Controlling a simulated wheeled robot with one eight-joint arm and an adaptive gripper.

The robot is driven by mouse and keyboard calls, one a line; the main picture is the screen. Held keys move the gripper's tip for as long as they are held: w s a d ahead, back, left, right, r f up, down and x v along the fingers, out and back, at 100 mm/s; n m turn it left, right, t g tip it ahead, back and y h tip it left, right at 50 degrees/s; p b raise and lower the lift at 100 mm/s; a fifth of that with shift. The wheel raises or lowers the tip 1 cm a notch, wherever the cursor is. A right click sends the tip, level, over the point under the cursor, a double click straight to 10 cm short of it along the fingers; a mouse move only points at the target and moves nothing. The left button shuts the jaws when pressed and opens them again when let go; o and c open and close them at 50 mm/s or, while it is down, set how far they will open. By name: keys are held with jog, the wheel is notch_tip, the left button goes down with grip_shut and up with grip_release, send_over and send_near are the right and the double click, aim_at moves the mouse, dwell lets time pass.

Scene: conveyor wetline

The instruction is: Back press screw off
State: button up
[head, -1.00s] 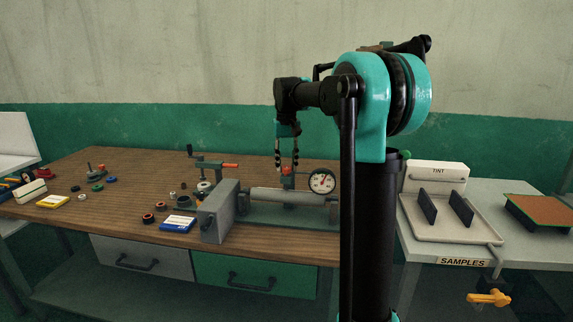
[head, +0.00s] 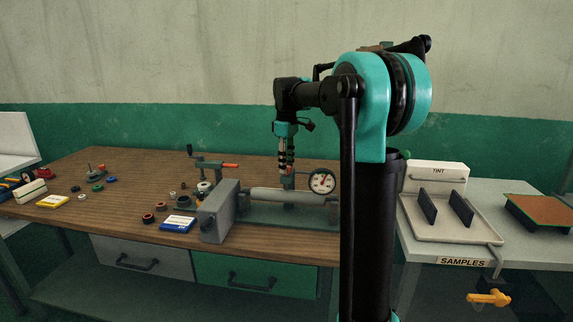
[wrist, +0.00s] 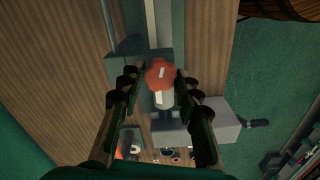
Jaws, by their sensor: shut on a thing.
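The press screw has a red-orange knob (wrist: 160,75) with a white mark on top. In the wrist view it sits between my fingertips, over a grey block (wrist: 119,67) of the bench fixture. My gripper (head: 286,168) points straight down over the fixture in the head view. Its fingers are shut on the knob and hide most of it there. A pale roller (head: 262,194) lies level in the fixture beside the gripper. The screw's thread is hidden beneath the knob.
A dial gauge (head: 322,181) stands close to the right of my gripper. Small rings and blue and yellow boxes lie on the wooden bench (head: 130,217).

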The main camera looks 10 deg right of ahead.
aim_at(287, 167)
jog(key=shift+n, duration=1.6)
jog(key=o, duration=1.2)
jog(key=shift+c, duration=0.2)
jog(key=shift+r, duration=0.1)
notch_tip(287, 167, up, 12)
